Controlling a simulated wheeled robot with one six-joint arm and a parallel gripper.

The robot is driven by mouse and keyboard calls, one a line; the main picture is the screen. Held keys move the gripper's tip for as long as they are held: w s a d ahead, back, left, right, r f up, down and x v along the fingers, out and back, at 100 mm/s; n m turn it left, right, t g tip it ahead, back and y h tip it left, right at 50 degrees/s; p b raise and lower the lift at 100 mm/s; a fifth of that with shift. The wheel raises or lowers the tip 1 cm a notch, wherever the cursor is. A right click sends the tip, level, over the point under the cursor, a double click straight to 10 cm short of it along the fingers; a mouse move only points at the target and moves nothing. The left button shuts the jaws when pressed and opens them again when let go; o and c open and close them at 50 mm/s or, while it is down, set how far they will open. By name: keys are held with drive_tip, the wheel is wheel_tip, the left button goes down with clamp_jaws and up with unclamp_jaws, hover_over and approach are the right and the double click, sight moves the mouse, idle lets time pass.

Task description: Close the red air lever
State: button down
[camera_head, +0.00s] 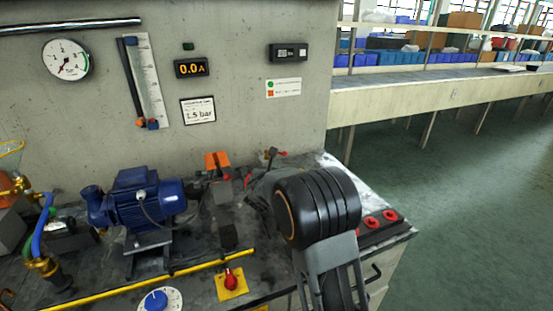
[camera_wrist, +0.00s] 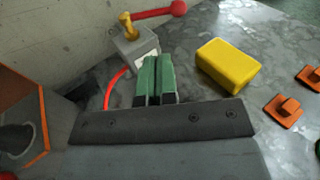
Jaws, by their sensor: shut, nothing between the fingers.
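The red air lever (camera_wrist: 160,14) has a round red knob at its end and points right from a brass valve stem (camera_wrist: 126,25). The stem stands on a grey block (camera_wrist: 134,48) with a pale label. In the head view the lever (camera_head: 279,153) shows small, near the wall at the back of the bench. My gripper (camera_wrist: 156,62) has green fingers side by side, shut and empty. In the wrist picture the fingertips appear just below and right of the block, apart from the lever; contact with the block cannot be told. In the head view my arm hides most of my gripper.
A yellow block (camera_wrist: 228,65) lies right of my fingers. A red hose (camera_wrist: 115,90) runs down beside the grey block. An orange-edged dark box (camera_wrist: 28,118) stands left. A blue pump (camera_head: 140,200) stands on the bench's left.

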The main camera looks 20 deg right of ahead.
sight(281, 153)
drive_tip(key=x, duration=0.7)
drive_tip(key=shift+r+p, duration=0.3)
drive_tip(key=shift+r, duration=0.3)
drive_tip(key=shift+w+d+f+b, duration=0.15)
drive_tip(key=shift+d+b, duration=0.45)
drive_tip(key=shift+b, duration=0.65)
drive_tip(key=shift+w+d+b, duration=0.7)
drive_tip(key=shift+b, duration=0.65)
drive_tip(key=shift+w+d, duration=0.1)
drive_tip(key=shift+w, duration=0.05)
